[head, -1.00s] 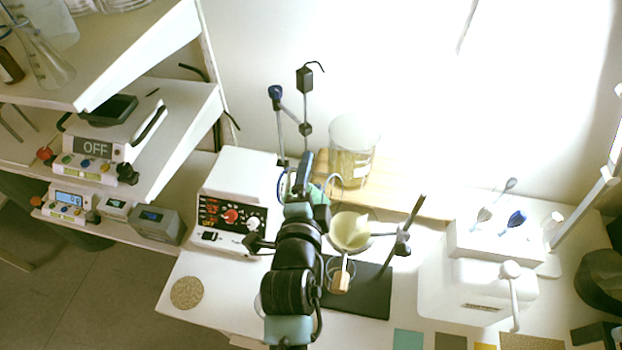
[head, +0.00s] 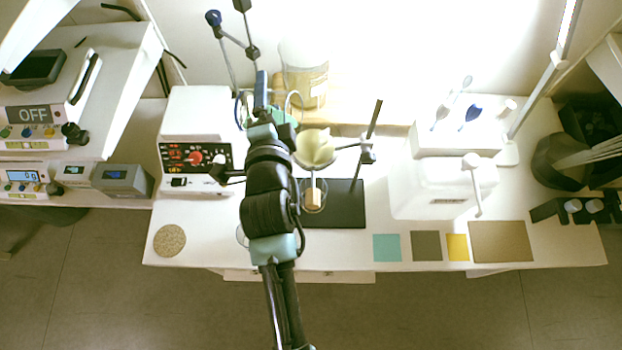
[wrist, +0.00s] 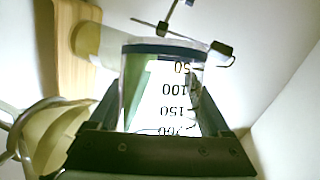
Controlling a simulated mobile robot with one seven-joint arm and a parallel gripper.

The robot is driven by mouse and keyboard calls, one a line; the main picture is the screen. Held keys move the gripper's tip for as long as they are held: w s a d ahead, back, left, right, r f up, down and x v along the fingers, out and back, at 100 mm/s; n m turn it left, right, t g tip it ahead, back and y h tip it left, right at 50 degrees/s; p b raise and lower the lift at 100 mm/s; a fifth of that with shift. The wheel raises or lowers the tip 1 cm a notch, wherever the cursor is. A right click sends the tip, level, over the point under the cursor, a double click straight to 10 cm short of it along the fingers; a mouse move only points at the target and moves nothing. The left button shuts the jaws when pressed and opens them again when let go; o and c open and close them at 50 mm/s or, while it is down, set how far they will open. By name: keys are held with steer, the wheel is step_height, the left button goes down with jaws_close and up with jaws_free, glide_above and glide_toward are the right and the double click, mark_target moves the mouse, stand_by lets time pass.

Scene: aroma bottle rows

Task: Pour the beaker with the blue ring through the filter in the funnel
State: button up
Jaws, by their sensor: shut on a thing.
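My gripper (wrist: 162,100) is shut on a clear beaker (wrist: 150,88) with a dark blue ring (wrist: 165,50) near one end. Its printed scale reads upside down in the wrist view. The beaker looks empty or holds clear liquid; I cannot tell which. In the head view my arm hides the gripper and beaker, just left of the funnel. The funnel with its pale filter (head: 315,147) hangs in a ring on a stand rod (head: 373,130). A small glass vessel (head: 313,198) stands beneath it on the dark stand base (head: 345,212).
A hotplate-like box with a red dial (head: 195,125) stands left of my arm. A white box with spoons (head: 458,135) is to the right. Coloured mats (head: 425,246) line the front edge.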

steer(key=shift+s+d+r+m+y+p, duration=0.1)
steer(key=shift+d+r+m+y+p, duration=0.3)
steer(key=shift+r, duration=0.4)
stand_by(1.4)
steer(key=shift+d+f+m+t+b, duration=0.3)
steer(key=shift+m+t+b, duration=0.15)
steer(key=shift+b, duration=0.5)
stand_by(2.5)
steer(key=shift+s+d+r+m, duration=0.1)
steer(key=shift+d+r+m, duration=0.1)
steer(key=shift+m, duration=0.35)
stand_by(1.8)
